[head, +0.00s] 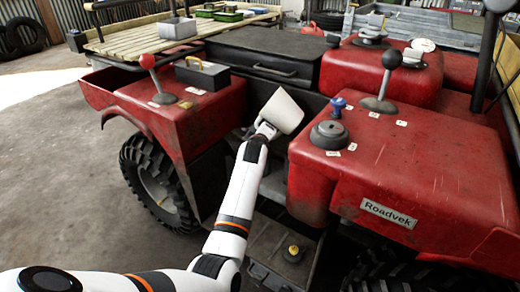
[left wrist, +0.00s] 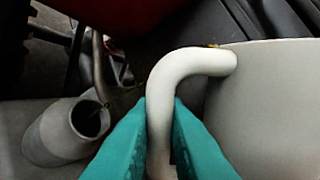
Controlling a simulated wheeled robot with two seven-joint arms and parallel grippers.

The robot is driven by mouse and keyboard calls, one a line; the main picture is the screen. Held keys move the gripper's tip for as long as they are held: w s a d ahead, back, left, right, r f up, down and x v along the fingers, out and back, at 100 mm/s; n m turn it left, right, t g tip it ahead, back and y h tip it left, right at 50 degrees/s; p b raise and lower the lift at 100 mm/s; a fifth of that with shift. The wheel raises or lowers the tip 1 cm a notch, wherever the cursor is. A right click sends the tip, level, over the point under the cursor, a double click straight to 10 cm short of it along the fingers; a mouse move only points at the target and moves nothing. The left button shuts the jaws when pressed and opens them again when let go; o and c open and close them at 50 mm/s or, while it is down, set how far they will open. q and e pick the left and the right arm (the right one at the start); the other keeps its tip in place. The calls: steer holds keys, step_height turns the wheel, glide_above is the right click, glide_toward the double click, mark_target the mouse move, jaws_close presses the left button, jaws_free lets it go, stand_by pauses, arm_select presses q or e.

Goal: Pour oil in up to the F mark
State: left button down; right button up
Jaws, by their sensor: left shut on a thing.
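A white jug (head: 283,110) is held above the gap between the two red body sections of the quad. It looks tilted in the head view; its contents are hidden. My left gripper (head: 266,130) is shut on its handle. In the left wrist view the teal fingers (left wrist: 160,130) close around the curved white handle (left wrist: 190,62), with the jug's wall (left wrist: 265,110) to the right. A grey filler neck (left wrist: 62,132) with a dark open mouth lies left of the fingers, apart from the jug. No F mark shows. My right gripper is in neither view.
A red-knobbed lever (head: 155,80) stands on the left fender. A yellow cap (head: 293,252) sits low in the footwell.

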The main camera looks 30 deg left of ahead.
arm_select(q)
steer(key=shift+w+d, duration=0.25)
steer(key=shift+d, duration=0.1)
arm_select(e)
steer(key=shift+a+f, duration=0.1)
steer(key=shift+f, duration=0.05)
arm_select(q)
steer(key=shift+d, duration=0.3)
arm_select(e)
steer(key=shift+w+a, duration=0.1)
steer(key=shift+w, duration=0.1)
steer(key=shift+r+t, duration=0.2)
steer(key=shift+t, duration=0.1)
arm_select(q)
steer(key=shift+d+f, duration=0.1)
steer(key=shift+d, duration=0.1)
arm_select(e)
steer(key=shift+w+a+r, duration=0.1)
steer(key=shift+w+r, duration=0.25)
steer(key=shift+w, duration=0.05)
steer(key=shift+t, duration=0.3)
arm_select(q)
steer(key=shift+w+d+f+n+h+b, duration=0.15)
steer(key=shift+d+n+h+b, duration=0.15)
steer(key=shift+n+b, duration=0.15)
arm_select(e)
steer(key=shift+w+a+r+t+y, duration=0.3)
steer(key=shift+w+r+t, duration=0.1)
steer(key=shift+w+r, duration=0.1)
